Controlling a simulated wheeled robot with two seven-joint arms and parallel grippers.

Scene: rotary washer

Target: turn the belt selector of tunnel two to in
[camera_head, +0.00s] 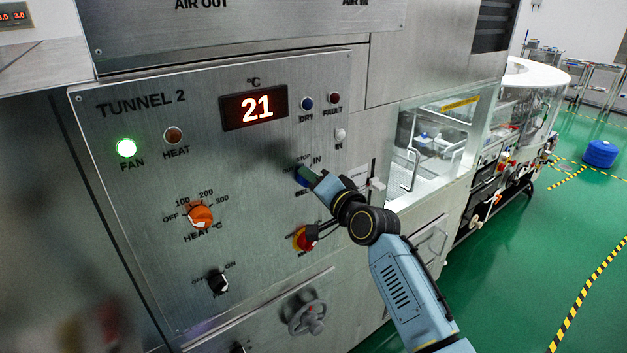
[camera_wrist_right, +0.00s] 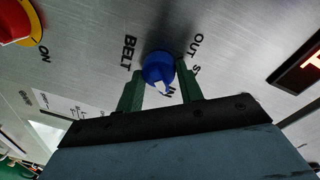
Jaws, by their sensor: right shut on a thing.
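The belt selector is a blue knob (camera_head: 300,177) on the steel Tunnel 2 panel (camera_head: 245,172), below and left of the word IN. It shows large in the right wrist view (camera_wrist_right: 157,66), beside the word BELT. My right gripper (camera_head: 307,174) reaches it from the lower right and hides part of it. Its green fingers (camera_wrist_right: 160,78) stand on either side of the knob and are shut on it. In the wrist view the knob's white mark is at its lower edge, near letters that look like IN. My left gripper is not in view.
A red and yellow emergency button (camera_head: 303,240) sits just below the selector, close to my right wrist. An orange heat knob (camera_head: 200,215) and a black switch (camera_head: 217,281) are to the left. A handwheel (camera_head: 306,318) is lower down.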

